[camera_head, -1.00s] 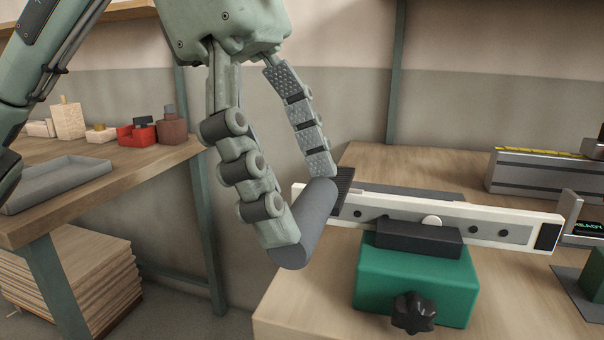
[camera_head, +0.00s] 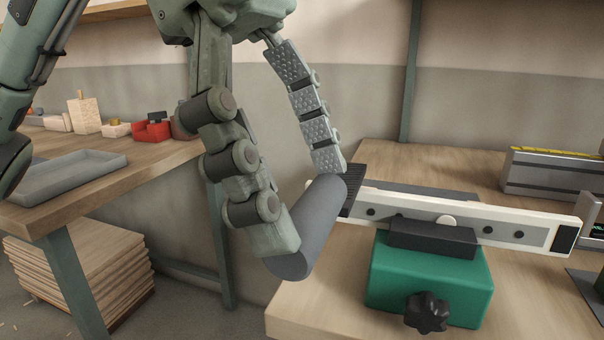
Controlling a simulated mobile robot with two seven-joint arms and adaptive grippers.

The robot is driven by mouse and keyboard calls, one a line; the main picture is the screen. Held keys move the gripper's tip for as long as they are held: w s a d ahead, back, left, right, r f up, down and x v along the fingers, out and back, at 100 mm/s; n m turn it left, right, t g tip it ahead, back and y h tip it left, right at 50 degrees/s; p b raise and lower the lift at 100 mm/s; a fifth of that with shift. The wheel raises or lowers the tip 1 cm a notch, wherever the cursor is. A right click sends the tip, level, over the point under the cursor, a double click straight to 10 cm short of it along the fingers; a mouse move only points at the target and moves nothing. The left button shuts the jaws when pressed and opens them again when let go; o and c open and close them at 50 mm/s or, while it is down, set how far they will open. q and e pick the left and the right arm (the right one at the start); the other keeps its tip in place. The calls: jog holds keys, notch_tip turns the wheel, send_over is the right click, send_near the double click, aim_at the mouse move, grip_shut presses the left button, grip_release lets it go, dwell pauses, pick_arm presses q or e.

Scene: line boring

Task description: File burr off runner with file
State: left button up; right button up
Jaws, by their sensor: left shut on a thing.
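My left gripper (camera_head: 304,208) is shut on the dark grey cylindrical handle of the file (camera_head: 310,232). The file's ridged black part (camera_head: 355,182) shows just past the handle, at the left end of the runner. The runner (camera_head: 500,226) is a long white rail with a grey strip and dark holes. It lies level in a green vise (camera_head: 425,275) with a black jaw and a black knob. The gripper and handle hide the runner's left end, and I cannot tell whether the file touches it. No burr can be made out for certain. My right gripper is not in view.
The vise stands on a wooden bench (camera_head: 325,310). A grey measuring fixture (camera_head: 555,175) with a yellow scale stands at the back right. On the left, another bench holds a grey tray (camera_head: 70,175) and a red box (camera_head: 152,131). Stacked boards (camera_head: 85,280) lie below.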

pick_arm(q)
notch_tip(320, 180, up, 6)
jog(key=p, duration=0.4)
jog(key=shift+p, duration=0.4)
